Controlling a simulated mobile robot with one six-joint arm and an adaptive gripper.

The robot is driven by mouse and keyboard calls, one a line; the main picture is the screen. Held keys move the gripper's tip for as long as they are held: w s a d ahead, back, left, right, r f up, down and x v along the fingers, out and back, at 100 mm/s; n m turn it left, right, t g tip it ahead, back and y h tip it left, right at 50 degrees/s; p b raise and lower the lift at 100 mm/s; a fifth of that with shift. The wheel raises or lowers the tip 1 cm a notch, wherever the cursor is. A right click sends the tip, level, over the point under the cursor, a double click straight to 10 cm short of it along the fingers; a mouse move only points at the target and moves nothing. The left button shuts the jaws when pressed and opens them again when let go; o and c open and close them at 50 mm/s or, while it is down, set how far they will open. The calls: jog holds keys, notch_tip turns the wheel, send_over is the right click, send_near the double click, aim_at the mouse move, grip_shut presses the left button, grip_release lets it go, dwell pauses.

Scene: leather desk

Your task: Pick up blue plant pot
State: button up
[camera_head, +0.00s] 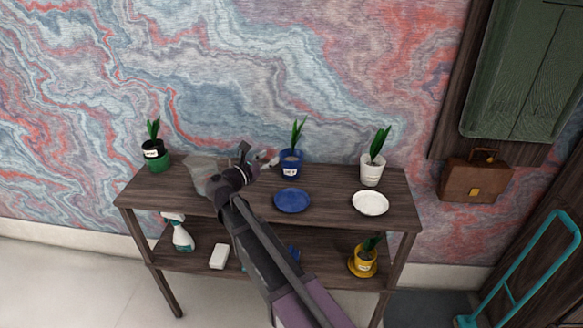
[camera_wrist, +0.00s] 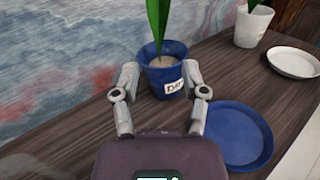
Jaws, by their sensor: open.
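The blue plant pot (camera_head: 291,163) stands upright on the top shelf of the wooden stand, near the wall, with a green leafy plant and a white label. In the wrist view the blue pot (camera_wrist: 157,79) sits just ahead of my gripper (camera_wrist: 163,75), roughly between its two spread fingers. My gripper (camera_head: 268,160) is open and holds nothing. In the head view its fingers are left of the pot and point toward it. I cannot tell whether either finger touches the pot.
A blue saucer (camera_head: 292,200) lies in front of the pot and shows near my right finger in the wrist view (camera_wrist: 235,136). A white pot (camera_head: 371,174) and white saucer (camera_head: 370,203) stand right. The lower shelf holds a yellow pot (camera_head: 362,265) and spray bottle (camera_head: 182,238).

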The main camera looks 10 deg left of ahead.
aim_at(294, 142)
jog(key=x, duration=0.7)
jog(key=shift+w+d, duration=0.15)
jog(key=shift+f+b+x, duration=0.15)
jog(key=shift+f+x, duration=0.05)
jog(key=shift+x, duration=1.1)
jog(key=shift+f+b+x, duration=0.15)
jog(key=shift+x, duration=1.15)
jog(key=shift+w, duration=0.1)
grip_shut()
